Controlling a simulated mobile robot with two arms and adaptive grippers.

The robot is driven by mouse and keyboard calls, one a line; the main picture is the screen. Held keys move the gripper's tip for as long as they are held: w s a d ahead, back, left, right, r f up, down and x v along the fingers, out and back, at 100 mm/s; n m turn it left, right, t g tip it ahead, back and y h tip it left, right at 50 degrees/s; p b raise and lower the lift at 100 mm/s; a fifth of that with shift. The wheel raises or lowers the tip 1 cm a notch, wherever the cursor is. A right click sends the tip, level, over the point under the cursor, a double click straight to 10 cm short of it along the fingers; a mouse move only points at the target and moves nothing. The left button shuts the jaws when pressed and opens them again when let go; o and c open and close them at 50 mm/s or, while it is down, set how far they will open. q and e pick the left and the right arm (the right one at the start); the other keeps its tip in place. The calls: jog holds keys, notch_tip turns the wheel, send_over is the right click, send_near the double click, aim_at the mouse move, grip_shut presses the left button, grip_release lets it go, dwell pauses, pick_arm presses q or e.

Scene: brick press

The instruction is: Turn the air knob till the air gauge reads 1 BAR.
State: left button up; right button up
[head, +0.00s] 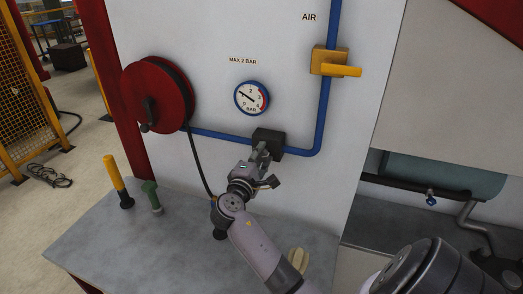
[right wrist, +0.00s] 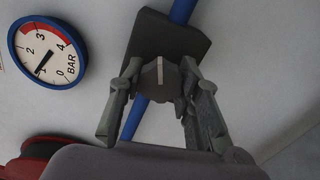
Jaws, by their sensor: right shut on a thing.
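The air gauge (head: 251,98), round with a blue rim and a scale from 0 to 4, is on the white panel. It also shows in the right wrist view (right wrist: 47,52), turned on its side, its black needle pointing at about the 1 mark. The air knob (right wrist: 160,76), dark grey with a pale line, sits on a dark block (head: 268,141) on the blue pipe. My right gripper (head: 262,152) is shut on the knob, one finger on each side, as the right wrist view (right wrist: 160,80) shows. My left gripper is not in view.
A yellow valve handle (head: 340,70) is on the blue pipe (head: 324,105), upper right. A red hose reel (head: 155,97) with a black hose is left of the gauge. A yellow-topped post (head: 114,174) and green post (head: 150,193) stand on the grey bench (head: 110,235).

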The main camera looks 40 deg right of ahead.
jog(key=shift+n, duration=0.5)
jog(key=o, duration=1.2)
jog(key=shift+c, duration=0.2)
jog(key=v, duration=1.2)
